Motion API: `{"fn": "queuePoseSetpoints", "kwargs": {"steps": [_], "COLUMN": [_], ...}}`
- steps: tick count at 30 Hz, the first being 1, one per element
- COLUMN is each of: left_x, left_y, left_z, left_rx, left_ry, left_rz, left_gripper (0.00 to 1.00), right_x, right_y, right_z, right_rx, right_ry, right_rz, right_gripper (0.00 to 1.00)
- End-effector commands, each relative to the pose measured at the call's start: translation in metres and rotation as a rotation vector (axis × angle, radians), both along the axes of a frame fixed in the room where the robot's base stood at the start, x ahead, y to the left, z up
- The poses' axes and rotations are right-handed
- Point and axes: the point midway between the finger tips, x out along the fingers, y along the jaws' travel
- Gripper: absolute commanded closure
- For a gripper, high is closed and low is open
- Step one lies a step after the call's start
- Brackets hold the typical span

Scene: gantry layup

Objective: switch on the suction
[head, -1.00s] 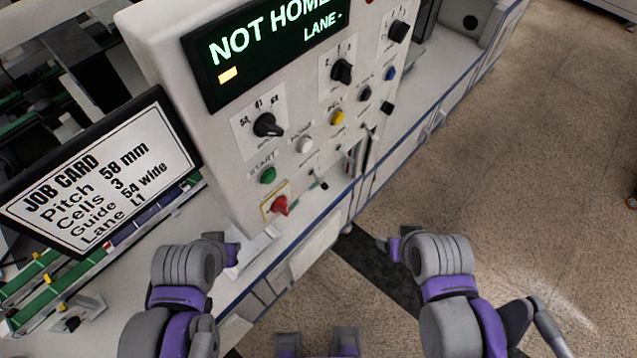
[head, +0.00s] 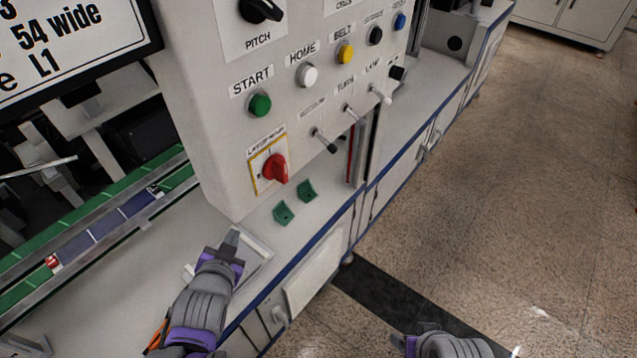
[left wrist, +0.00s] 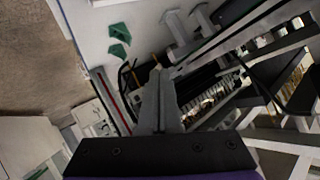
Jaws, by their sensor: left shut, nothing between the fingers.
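The control panel (head: 215,130) fills the upper middle of the head view. Three small toggle switches stick out low on it: a dark-tipped one (head: 326,144), a pale one (head: 355,117) and another pale one (head: 380,96). The label over the dark-tipped toggle is too small to read surely, so I cannot confirm which is suction. My left gripper (head: 231,242) is shut and empty, below and left of the toggles, apart from them; its closed fingers show in the left wrist view (left wrist: 158,95). My right gripper is at the bottom edge beside its wrist (head: 440,343), its fingers mostly hidden.
A red rotary switch (head: 275,170) and green START button (head: 259,105) sit left of the toggles. White HOME (head: 307,75) and yellow BELT (head: 346,53) buttons are above. Two green brackets (head: 307,191) lie on the bench below the panel. Open floor is at right.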

Motion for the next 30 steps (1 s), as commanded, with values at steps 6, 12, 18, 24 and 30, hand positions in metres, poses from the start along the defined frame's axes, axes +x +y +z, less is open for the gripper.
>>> {"fn": "queuePoseSetpoints", "kwargs": {"steps": [6, 12, 18, 24, 30], "left_x": [0.06, 0.074, 0.053, 0.009, -0.027], "left_y": [-0.005, -0.027, -0.058, -0.085, -0.098], "left_z": [0.06, 0.11, 0.137, 0.137, 0.126], "left_rx": [0.271, 0.53, 0.774, 0.96, 1.047], "left_ry": [-0.403, -0.774, -1.149, -1.493, -1.704], "left_rz": [-0.144, -0.259, -0.347, -0.396, -0.411], "left_gripper": [1.0, 1.0, 1.0, 1.0, 1.0], "right_x": [0.001, 0.0, 0.0, 0.0, 0.0], "right_y": [0.0, 0.0, 0.0, 0.0, 0.0], "right_z": [-0.003, -0.003, -0.003, -0.003, -0.003], "right_rx": [0.0, 0.0, 0.0, 0.0, 0.0], "right_ry": [0.001, 0.001, 0.001, 0.001, 0.001], "right_rz": [0.0, 0.0, 0.0, 0.0, 0.0], "right_gripper": [0.28, 0.28, 0.28, 0.28, 0.28]}}
